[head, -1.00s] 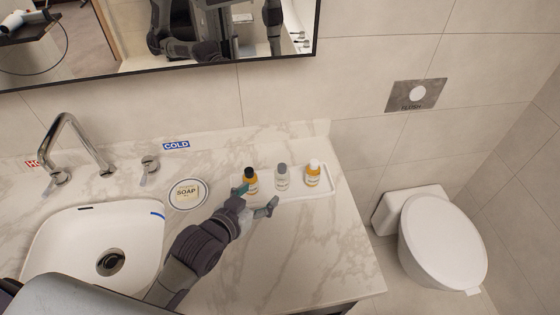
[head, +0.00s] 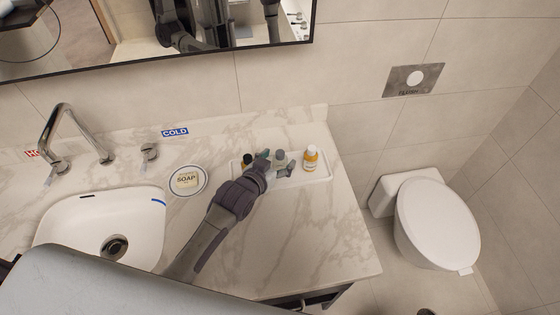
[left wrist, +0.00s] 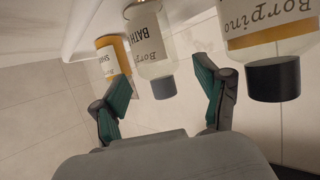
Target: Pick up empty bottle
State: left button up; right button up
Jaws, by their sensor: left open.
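The empty bottle (head: 280,158) is clear with a grey cap and stands between two others in a white tray (head: 321,178). In the left wrist view the empty bottle (left wrist: 149,45) appears upside down, with its grey cap between my finger pads. My left gripper (head: 276,164) is open at the front of this bottle; its fingers (left wrist: 160,82) are spread to either side, with a gap showing. Contact is not visible. The arm partly hides the bottle in the head view. My right gripper is not in view.
A black-capped amber bottle (head: 247,159) stands close left of my gripper, partly hidden. A soap dish (head: 187,193), sink (head: 140,220) and tap (head: 65,120) lie left. The counter's front right is clear.

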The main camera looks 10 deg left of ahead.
pick_arm(q)
jog(key=shift+x, duration=1.25)
jog(key=c, duration=0.9)
jog(key=shift+r, duration=0.1)
jog(key=shift+c, duration=0.2)
